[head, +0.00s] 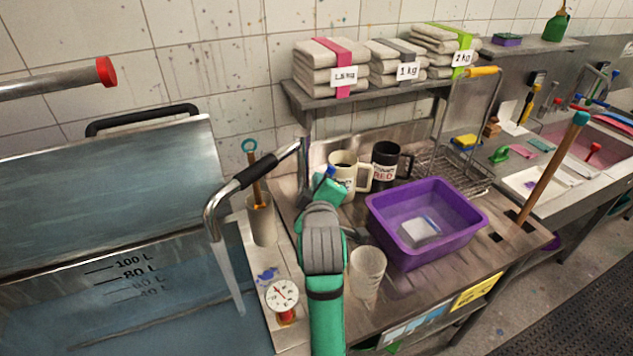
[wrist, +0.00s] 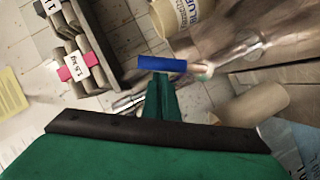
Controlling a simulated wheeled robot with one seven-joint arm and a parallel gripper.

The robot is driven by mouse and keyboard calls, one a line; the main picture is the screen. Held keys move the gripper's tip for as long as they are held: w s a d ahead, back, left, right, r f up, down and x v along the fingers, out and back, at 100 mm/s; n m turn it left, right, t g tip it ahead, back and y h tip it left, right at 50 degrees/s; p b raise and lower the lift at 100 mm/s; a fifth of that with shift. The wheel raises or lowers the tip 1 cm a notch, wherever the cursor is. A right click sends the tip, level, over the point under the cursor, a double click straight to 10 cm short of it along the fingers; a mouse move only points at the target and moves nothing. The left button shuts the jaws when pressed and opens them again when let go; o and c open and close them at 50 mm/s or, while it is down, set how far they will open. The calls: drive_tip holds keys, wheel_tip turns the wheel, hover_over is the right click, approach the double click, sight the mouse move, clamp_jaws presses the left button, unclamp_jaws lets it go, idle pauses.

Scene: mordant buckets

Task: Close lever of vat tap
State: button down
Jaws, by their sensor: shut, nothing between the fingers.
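The vat tap (head: 262,172) has a curved metal spout with a black sleeve. It reaches over the water-filled vat (head: 150,250) at left, and a pale stream of water (head: 228,275) falls from its mouth. A small blue lever (head: 325,171) shows near the tap's right end. In the wrist view the blue lever (wrist: 162,64) lies crosswise just beyond my fingertips. My green gripper (head: 331,187) is shut and empty, close to the lever; it also shows in the wrist view (wrist: 161,82). I cannot tell whether it touches the lever. My gripper partly hides the lever's mount.
A cream mug (head: 342,168) and a black mug (head: 384,158) stand close behind my gripper. A purple basin (head: 385,234) and a clear beaker (head: 367,275) stand to its right. A thermometer dial (head: 283,297) and a tool holder (head: 262,222) are at left.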

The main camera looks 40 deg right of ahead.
drive_tip(key=shift+d, duration=0.2)
drive_tip(key=s+d+f+m+y, duration=0.1)
drive_tip(key=d+f+m+y, duration=0.3)
drive_tip(key=d+m+y, duration=0.1)
drive_tip(key=shift+s+d+f+m, duration=0.2)
drive_tip(key=shift+d+m, duration=0.2)
drive_tip(key=shift+m, duration=0.5)
drive_tip(key=shift+s+d+f, duration=0.1)
idle(0.4)
